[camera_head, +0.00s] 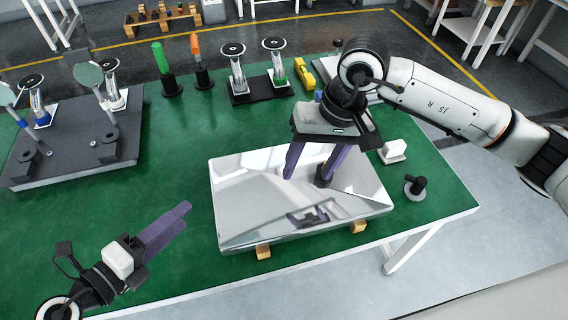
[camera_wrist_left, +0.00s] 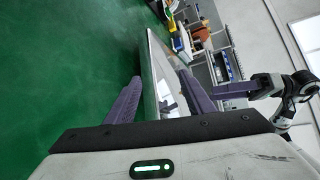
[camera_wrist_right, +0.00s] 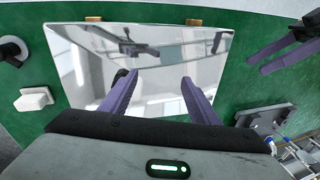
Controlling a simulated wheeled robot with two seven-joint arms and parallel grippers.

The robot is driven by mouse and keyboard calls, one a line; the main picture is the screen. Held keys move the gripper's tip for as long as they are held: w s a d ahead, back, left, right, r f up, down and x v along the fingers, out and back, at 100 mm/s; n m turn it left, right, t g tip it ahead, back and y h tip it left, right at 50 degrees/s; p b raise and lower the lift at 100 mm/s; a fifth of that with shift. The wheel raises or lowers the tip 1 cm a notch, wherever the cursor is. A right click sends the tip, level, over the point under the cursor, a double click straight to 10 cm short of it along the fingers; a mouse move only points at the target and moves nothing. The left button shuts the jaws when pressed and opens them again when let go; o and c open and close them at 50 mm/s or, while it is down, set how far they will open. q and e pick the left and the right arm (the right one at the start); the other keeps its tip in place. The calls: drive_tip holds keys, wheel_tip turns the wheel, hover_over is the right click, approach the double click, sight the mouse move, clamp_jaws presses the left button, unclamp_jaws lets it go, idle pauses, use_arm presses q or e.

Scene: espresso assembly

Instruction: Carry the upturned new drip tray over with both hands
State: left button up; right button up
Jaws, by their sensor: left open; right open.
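The upturned drip tray (camera_head: 240,205) is a shiny, mirror-like slab. It lies on small wooden blocks (camera_head: 263,252) near the table's front edge. My left gripper (camera_head: 186,212) is open and empty, just left of the tray and apart from it. In the left wrist view the tray's edge (camera_wrist_left: 152,72) shows ahead between the fingers. My right gripper (camera_head: 306,180) is open and points down over the tray's top. In the right wrist view its fingers (camera_wrist_right: 160,88) are spread above the mirror surface (camera_wrist_right: 160,48); whether they touch it I cannot tell.
A dark grey plate with fixtures (camera_head: 70,162) is at the left. A white block (camera_head: 392,152) and a black knob (camera_head: 415,187) sit right of the tray.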

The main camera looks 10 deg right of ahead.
sight(296, 180)
use_arm(q)
drive_tip(key=shift+w+a+f+m+g+y, duration=0.3)
drive_tip(key=shift+w+a+f+m+g, duration=0.15)
drive_tip(key=shift+m, duration=0.25)
use_arm(e)
drive_tip(key=w+d+r+n+t+h, duration=0.1)
drive_tip(key=w+d+r+h, duration=0.1)
drive_tip(key=d, duration=0.4)
drive_tip(key=shift+w+r+h, duration=0.2)
drive_tip(key=shift+w+h, duration=0.1)
drive_tip(key=shift+w, duration=0.5)
use_arm(q)
drive_tip(key=shift+s+d, duration=0.1)
drive_tip(key=x, duration=1)
drive_tip(key=shift+d+f, duration=0.1)
use_arm(e)
drive_tip(key=f, duration=0.3)
drive_tip(key=w+f, duration=0.1)
drive_tip(key=f, duration=0.6)
drive_tip(key=shift+w+f, duration=0.15)
drive_tip(key=shift+w, duration=0.1)
use_arm(q)
drive_tip(key=c, duration=1.1)
use_arm(e)
drive_tip(key=c, duration=1.1)
use_arm(q)
clamp_jaws()
use_arm(e)
clamp_jaws()
drive_tip(key=shift+a, duration=0.1)
